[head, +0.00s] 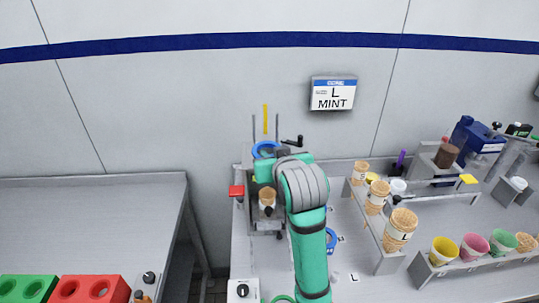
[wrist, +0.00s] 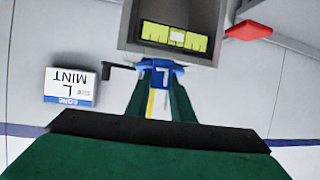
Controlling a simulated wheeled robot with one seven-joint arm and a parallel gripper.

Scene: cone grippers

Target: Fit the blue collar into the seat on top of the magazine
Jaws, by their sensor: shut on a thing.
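The blue collar (head: 265,149) is a ring with a tab, at the top of the grey magazine stand in the head view. Its blue tab (wrist: 160,72) shows between my fingers in the wrist view. My gripper (wrist: 158,92) is shut on it. The magazine stand (head: 247,160) has two thin upright rods and a yellow strip behind the collar. In the wrist view a grey housing (wrist: 128,25) with a yellow-green part inside lies just beyond the collar. The seat is hidden, and I cannot tell whether the collar touches it.
A cone (head: 267,197) stands at the front of the stand, beside a red part (head: 236,190). Another blue ring (head: 331,238) lies on the bench right of my arm. Racks of cones (head: 400,228) and coloured cups (head: 444,248) fill the right side. An L MINT sign (head: 333,93) hangs behind.

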